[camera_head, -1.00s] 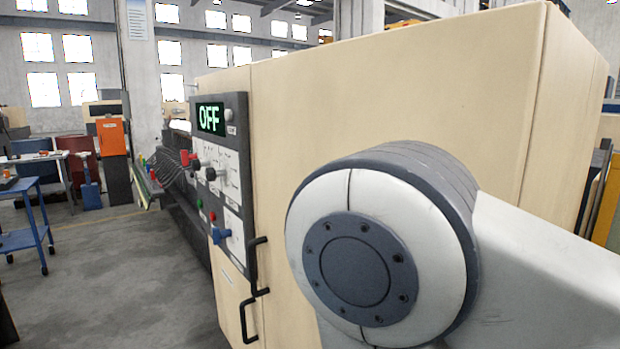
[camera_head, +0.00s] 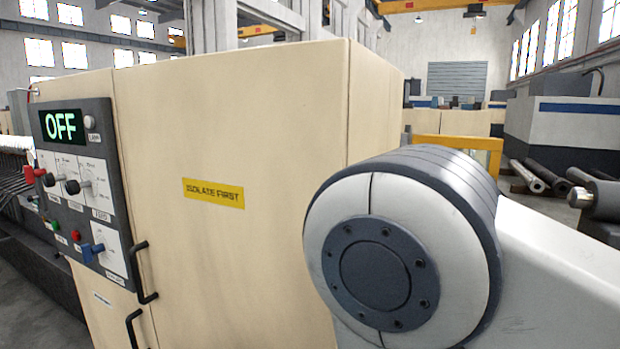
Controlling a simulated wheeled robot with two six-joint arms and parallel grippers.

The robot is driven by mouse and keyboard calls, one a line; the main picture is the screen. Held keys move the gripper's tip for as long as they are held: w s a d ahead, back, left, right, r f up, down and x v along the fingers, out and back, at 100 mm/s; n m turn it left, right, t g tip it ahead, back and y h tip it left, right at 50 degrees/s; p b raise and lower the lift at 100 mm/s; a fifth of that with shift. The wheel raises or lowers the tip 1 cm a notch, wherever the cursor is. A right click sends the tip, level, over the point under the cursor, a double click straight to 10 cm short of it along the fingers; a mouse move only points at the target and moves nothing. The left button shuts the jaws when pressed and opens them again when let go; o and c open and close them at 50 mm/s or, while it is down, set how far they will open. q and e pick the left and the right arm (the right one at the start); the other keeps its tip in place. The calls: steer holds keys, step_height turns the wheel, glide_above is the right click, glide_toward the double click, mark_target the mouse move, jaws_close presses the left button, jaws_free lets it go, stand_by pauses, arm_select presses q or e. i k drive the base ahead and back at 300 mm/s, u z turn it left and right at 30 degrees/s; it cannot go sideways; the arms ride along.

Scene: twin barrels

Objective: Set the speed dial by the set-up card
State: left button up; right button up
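The control panel (camera_head: 104,235) is a dark plate on the left part of the cream cabinet. Its display (camera_head: 61,126) reads OFF in green. Below it are two black dials on white scales, a left dial (camera_head: 50,180) and a right dial (camera_head: 72,187); I cannot tell which is the speed dial. A blue switch handle (camera_head: 92,249) sits low on the panel, with a red button (camera_head: 76,236) and a green button (camera_head: 56,225) beside it. I cannot make out a set-up card. Neither gripper is in view; one of my arm joints fills the lower right.
The cream cabinet (camera_head: 270,130) stands close in front and bears a yellow label (camera_head: 213,193) reading ISOLATE FIRST. Black door handles (camera_head: 143,272) stick out below the panel. A yellow rail (camera_head: 455,148) and metal bars (camera_head: 540,175) lie behind at the right.

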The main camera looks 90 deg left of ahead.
mark_target(48, 180)
steer(key=z, duration=0.4)
steer(key=i, duration=0.75)
steer(key=u, duration=4.6)
steer(key=i, duration=0.5)
steer(key=u, duration=0.55)
steer(key=k, duration=0.65)
steer(key=u, duration=0.95)
steer(key=i, duration=0.6)
steer(key=u, duration=0.25)
